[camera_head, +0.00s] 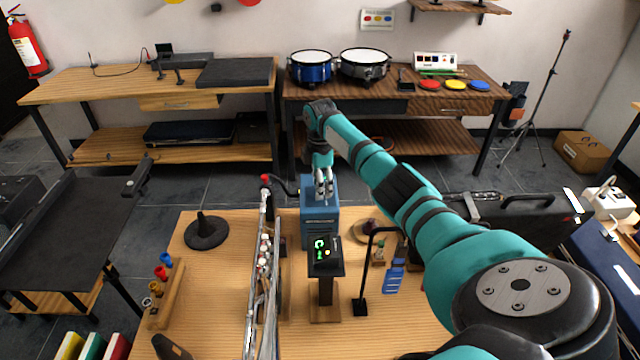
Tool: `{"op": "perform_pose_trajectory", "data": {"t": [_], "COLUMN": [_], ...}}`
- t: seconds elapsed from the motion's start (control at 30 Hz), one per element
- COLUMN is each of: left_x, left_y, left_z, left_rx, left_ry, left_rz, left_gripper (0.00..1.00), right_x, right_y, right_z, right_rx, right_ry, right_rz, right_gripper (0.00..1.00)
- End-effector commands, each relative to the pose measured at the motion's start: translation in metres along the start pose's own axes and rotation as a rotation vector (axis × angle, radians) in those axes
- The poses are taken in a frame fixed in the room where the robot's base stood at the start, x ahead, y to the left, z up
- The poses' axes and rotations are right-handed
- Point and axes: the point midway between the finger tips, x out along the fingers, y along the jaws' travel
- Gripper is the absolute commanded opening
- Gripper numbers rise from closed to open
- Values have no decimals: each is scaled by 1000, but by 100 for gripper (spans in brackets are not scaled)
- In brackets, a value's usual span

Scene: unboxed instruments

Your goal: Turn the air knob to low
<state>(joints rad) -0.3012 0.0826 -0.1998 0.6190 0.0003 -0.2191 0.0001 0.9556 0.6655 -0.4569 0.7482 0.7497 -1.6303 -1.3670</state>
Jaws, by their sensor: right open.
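A blue box-shaped instrument (320,227) stands on the front wooden table, near its back edge. I take it for the air unit, but I cannot make out the air knob or its setting. My right gripper (323,195) points down at the top of the blue box, with its fingers apart and nothing seen between them. The fingers overlap the box in the picture, and I cannot tell whether they touch it. The gripper hides part of the box's top. My left gripper is not in view.
A small black display with green signs (325,252) stands on a post in front of the box. A cluttered metal rail (262,270) runs to its left. A black cone stand (206,230) is farther left. A black bent stand (362,305) and blue tag (394,278) are right.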

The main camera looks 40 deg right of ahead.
Motion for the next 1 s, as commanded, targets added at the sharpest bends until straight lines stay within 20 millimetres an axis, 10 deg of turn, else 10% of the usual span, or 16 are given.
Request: {"op": "perform_pose_trajectory", "data": {"t": [0.43,1.0], "left_x": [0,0], "left_y": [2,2], "left_z": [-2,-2], "left_rx": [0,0], "left_ry": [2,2], "left_rz": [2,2], "left_gripper": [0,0], "right_x": [-89,-104], "right_y": [1,0], "right_z": [-1,0], "right_rx": [-1,0], "right_ry": [1,1], "right_rz": [4,1], "right_gripper": [47,47]}}
